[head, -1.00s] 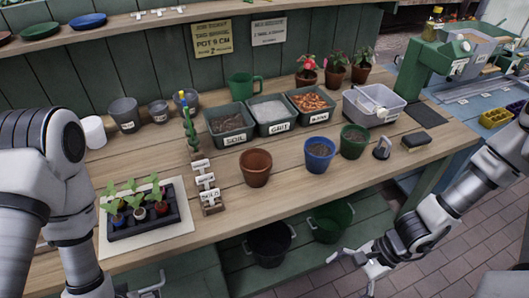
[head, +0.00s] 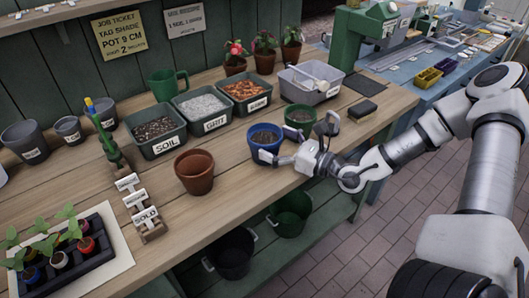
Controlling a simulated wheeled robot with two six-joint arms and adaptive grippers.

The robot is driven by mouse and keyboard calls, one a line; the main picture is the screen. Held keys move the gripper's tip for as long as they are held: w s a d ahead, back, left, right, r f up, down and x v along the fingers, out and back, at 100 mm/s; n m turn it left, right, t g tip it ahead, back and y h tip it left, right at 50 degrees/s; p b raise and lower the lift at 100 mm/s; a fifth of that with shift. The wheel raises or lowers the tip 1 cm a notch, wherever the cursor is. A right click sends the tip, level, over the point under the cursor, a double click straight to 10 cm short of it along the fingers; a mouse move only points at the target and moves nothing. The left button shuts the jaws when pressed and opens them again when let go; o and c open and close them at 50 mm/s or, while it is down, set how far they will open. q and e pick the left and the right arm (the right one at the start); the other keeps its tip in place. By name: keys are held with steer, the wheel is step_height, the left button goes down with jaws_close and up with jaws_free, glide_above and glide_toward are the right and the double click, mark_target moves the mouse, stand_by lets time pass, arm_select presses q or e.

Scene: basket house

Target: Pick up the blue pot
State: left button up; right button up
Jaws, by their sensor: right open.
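The blue pot (head: 262,139) stands upright on the wooden bench, with dark soil inside. My right gripper (head: 279,147) is open at the pot's right side. One finger reaches across the pot's lower front right, and the other is near its right rim. I cannot tell whether the fingers touch the pot. My left gripper is not in view.
A terracotta pot (head: 195,173) stands left of the blue pot, and a green pot (head: 300,117) is close behind my right gripper. SOIL (head: 156,131), GRIT (head: 203,108) and bark-filled trays stand behind. The bench's front edge is close to the gripper.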

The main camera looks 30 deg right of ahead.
mark_target(251, 132)
steer(key=b+x, duration=0.1)
steer(key=x, duration=0.2)
steer(key=shift+w+a+f, duration=0.1)
steer(key=shift+w+a, duration=0.05)
steer(key=shift+a, duration=0.05)
steer(key=shift+d, duration=0.1)
steer(key=c, duration=0.9)
